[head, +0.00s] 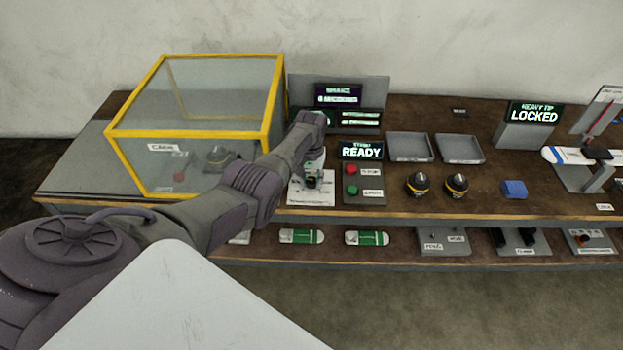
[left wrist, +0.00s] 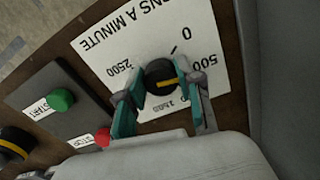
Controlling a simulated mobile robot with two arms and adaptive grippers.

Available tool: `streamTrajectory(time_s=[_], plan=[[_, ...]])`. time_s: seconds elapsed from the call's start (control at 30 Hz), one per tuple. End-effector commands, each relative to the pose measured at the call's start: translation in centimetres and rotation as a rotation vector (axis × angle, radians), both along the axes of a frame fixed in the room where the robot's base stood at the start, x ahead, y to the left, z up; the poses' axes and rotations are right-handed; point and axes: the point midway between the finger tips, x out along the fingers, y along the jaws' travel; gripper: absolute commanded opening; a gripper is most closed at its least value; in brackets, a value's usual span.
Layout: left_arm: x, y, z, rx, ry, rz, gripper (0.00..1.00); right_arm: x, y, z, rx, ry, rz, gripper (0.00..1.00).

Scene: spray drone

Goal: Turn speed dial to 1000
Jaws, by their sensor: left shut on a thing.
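In the left wrist view, the black speed dial (left wrist: 161,76) carries a yellow mark lying nearly level, its right end a little below the direction of "500". It sits on a white scale plate (left wrist: 112,50), seen upside down, with "0", "500" and "2500" legible; lower figures are partly covered or blurred. The teal fingers of my left gripper (left wrist: 162,92) are closed on either side of the dial. In the head view my left gripper (head: 313,176) points down over the white plate (head: 300,197) at the bench's front, hiding the dial. My right gripper is not in view.
A panel with a green START button (left wrist: 60,100) and red STOP button (left wrist: 102,137) stands close beside the dial; a "READY" display (head: 362,151) is behind it. A yellow-framed clear case (head: 195,115) stands left. Two grey trays (head: 410,147) and black-and-yellow nozzles (head: 418,185) are to the right.

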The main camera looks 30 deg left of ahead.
Motion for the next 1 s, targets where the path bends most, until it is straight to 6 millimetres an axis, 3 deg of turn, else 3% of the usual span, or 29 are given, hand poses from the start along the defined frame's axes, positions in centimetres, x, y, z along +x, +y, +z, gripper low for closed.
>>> streamTrajectory(time_s=[0.6,1.0], plan=[[-0.06,0.19,-0.08,-0.001,0.002,-0.580,0.01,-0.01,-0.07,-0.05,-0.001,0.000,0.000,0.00],[-0.05,0.27,-0.09,-0.001,0.002,-0.858,0.01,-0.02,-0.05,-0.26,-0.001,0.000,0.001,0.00]])
